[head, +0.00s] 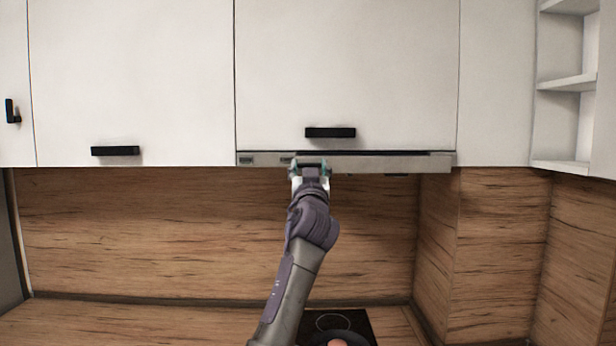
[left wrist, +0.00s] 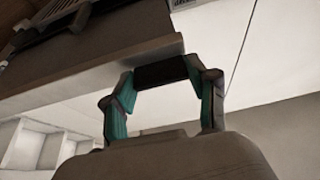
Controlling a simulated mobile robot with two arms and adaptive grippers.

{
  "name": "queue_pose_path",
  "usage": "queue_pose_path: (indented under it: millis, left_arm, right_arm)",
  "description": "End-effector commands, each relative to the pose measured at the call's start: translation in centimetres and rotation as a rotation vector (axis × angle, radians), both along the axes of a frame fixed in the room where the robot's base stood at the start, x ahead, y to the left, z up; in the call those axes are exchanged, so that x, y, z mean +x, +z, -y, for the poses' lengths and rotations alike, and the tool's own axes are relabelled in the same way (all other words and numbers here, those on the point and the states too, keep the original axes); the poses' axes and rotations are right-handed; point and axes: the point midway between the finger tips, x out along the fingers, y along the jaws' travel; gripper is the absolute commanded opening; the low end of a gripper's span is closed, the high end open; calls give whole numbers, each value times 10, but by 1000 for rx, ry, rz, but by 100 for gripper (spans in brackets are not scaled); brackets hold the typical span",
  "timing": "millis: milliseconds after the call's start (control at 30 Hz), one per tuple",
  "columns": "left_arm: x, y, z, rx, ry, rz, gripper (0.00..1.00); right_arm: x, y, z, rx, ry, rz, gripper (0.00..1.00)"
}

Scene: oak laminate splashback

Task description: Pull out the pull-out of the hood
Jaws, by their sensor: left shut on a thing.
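The hood's pull-out (head: 390,162) is a thin grey metal strip under the white wall cabinet. It looks nearly flush with the cabinet front. In the left wrist view its long edge (left wrist: 60,88) slants across the upper left. My left gripper (head: 311,167) is at the strip's lower front edge, left of its middle, and is shut on the pull-out. In the left wrist view the teal-padded fingers of this gripper (left wrist: 162,75) stand apart with a dark bar between their tips. My right gripper is not in view.
A black cabinet handle (head: 330,132) is just above the pull-out, close to my left gripper. Another handle (head: 115,151) is on the left cabinet. A dark hob (head: 350,322) lies below. Open shelves (head: 566,84) are at the right.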

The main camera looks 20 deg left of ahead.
Motion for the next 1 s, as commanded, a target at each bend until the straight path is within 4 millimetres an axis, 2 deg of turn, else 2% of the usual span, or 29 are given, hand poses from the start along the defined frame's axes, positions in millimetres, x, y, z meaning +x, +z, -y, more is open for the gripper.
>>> queue_pose_path:
  millis: [33, 300, 333, 467, 833, 1000]
  left_arm:
    - [-2, 5, 0, 2, 0, 9, 0]
    - [-3, 7, 0, 2, 0, 12, 0]
    - [-2, 7, 0, 3, -1, 12, 63]
    - [-2, 6, 0, 3, -1, 11, 83]
    - [-4, 4, 1, 2, -1, 9, 83]
    - [-18, -2, 5, 1, -2, 10, 83]
  right_arm:
    - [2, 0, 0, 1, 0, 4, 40]
    - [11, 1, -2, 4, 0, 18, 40]
    - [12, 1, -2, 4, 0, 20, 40]
    - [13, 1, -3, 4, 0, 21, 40]
    - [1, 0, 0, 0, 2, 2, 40]
    - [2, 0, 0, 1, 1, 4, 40]
